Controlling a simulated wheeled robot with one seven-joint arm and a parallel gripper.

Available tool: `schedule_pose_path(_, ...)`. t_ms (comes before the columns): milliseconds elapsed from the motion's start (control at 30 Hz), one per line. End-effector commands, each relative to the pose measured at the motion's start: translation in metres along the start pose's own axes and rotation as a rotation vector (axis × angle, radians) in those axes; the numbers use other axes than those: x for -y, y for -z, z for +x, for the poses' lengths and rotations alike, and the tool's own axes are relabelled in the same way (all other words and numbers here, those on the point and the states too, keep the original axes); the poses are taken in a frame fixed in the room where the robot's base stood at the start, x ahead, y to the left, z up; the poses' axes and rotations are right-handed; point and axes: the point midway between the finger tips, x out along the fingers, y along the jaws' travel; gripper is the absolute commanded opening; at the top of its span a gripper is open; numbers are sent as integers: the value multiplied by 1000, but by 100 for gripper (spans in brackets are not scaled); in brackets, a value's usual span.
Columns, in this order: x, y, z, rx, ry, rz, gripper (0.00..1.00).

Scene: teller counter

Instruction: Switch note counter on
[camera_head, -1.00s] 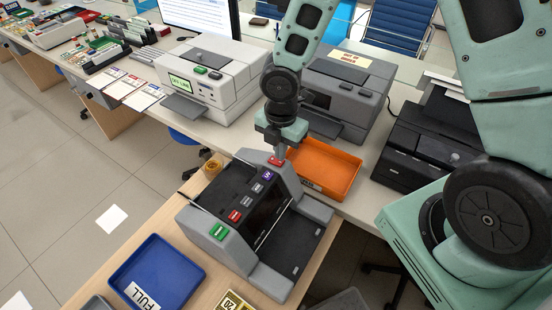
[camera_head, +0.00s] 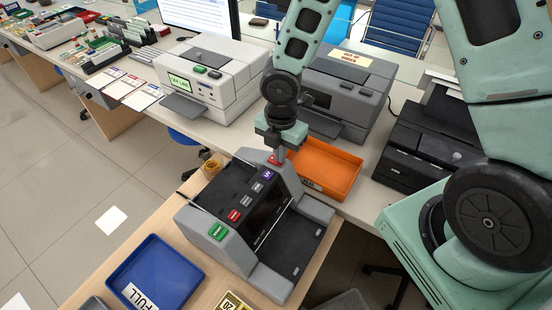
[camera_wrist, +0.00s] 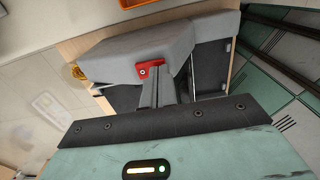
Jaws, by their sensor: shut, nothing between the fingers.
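The note counter (camera_head: 215,190) is the grey machine with a black top and a row of coloured buttons, standing on the wooden desk. A red switch (camera_head: 273,160) sits at its far right end; the wrist view shows it too (camera_wrist: 150,68). My gripper (camera_head: 280,155) is shut and empty, pointing down at that switch. In the wrist view the closed fingertips (camera_wrist: 154,78) overlap the lower edge of the red switch and hide part of it. I cannot tell whether they touch it or whether the switch is pressed.
An orange tray (camera_head: 352,188) lies just right of the gripper. A grey machine with an out-of-order sign (camera_head: 354,60) and a white machine (camera_head: 235,75) stand behind. A black printer (camera_head: 410,160) is at right. A blue tray (camera_head: 190,268) lies front left.

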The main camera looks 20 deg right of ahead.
Motion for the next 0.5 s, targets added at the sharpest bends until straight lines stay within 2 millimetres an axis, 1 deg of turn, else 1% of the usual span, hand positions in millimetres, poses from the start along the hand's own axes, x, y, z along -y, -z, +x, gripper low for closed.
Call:
schedule_pose_path(267,0,0,5,0,0,0,0)
schedule_pose_path(400,0,0,2,0,0,0,0)
schedule_pose_path(500,0,0,-3,0,0,0,0)
